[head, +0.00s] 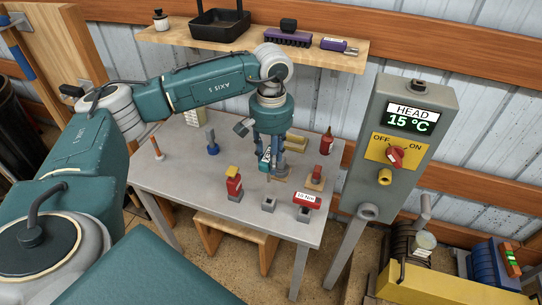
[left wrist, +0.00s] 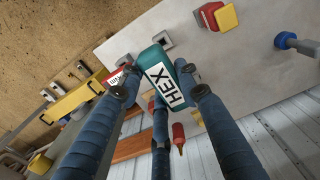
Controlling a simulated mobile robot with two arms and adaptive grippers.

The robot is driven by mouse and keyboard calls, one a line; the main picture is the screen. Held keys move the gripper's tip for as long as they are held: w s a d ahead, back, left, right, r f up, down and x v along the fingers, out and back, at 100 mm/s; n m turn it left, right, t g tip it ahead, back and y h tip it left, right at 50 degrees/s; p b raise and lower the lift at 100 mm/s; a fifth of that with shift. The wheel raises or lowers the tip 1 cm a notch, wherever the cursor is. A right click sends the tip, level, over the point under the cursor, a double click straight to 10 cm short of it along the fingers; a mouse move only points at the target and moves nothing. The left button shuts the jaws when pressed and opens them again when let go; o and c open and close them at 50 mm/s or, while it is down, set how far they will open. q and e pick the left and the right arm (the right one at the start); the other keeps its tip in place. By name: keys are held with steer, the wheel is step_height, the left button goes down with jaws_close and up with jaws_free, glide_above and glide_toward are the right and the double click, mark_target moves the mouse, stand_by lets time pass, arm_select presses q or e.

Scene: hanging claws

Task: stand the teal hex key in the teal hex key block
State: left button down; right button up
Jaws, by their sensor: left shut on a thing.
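My left gripper (head: 272,166) hangs above the grey table and is shut on the teal hex key (head: 264,160). In the left wrist view the hex key (left wrist: 165,76) shows a teal body with a white HEX label, held between the blue fingers; its far end is hidden. Two grey sockets with square openings stand near the table's front, one in the middle (head: 268,204) and one farther right (head: 303,214). The left wrist view also shows these sockets (left wrist: 162,40). I see no teal marking on them and cannot tell which is the hex key block. My right gripper is out of view.
A red and yellow tool (head: 234,184) stands left of the sockets. A red 15 Nm tool (head: 307,199) is at the right socket. A red-topped piece (head: 316,177), red bottle (head: 326,142) and blue-based tool (head: 212,141) stand around. A grey control post (head: 392,150) rises at right.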

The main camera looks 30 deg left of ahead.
arm_select(q)
step_height(320, 180, down, 8)
steer(key=b, duration=0.6)
steer(key=shift+f, duration=0.2)
steer(key=shift+b, duration=0.35)
stand_by(0.7)
steer(key=shift+f, duration=0.2)
steer(key=shift+f+b, duration=2.05)
steer(key=shift+f, duration=0.35)
steer(key=c, duration=1.2)
jaws_free()
steer(key=shift+r, duration=0.1)
steer(key=shift+o, duration=0.2)
step_height(320, 180, up, 12)
steer(key=shift+r, duration=0.1)
